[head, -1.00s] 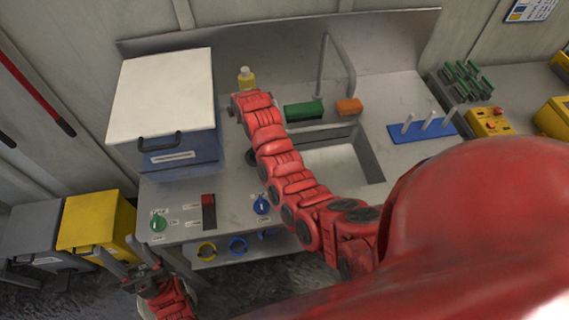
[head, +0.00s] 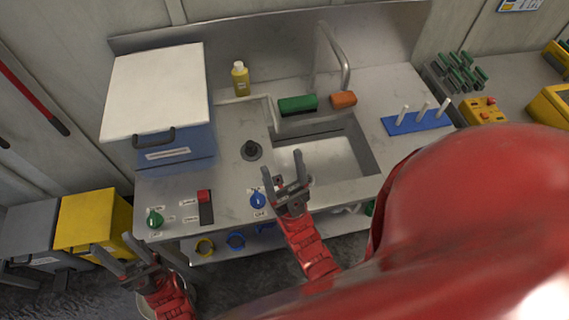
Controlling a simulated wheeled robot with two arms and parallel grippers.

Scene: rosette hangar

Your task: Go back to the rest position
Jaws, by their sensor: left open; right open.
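My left gripper (head: 128,264) is at the lower left, in front of the counter's front edge. It is open and empty, its two grey fingers apart. My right gripper (head: 290,184) is open and empty. In the picture it lies over the counter's front part, between the blue knob and the sink, with its fingers pointing up and away. Neither gripper appears to touch anything. My red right arm runs down from its gripper and is partly hidden behind a large red part of my body at the lower right.
The counter (head: 226,134) carries a white-lidded blue box (head: 175,140), a yellow bottle (head: 240,79), a sink (head: 318,164), a green block (head: 298,103), an orange block (head: 344,99) and a blue peg base (head: 418,121). Yellow (head: 88,222) and grey bins stand at left. Knobs and a red switch (head: 205,198) line the front.

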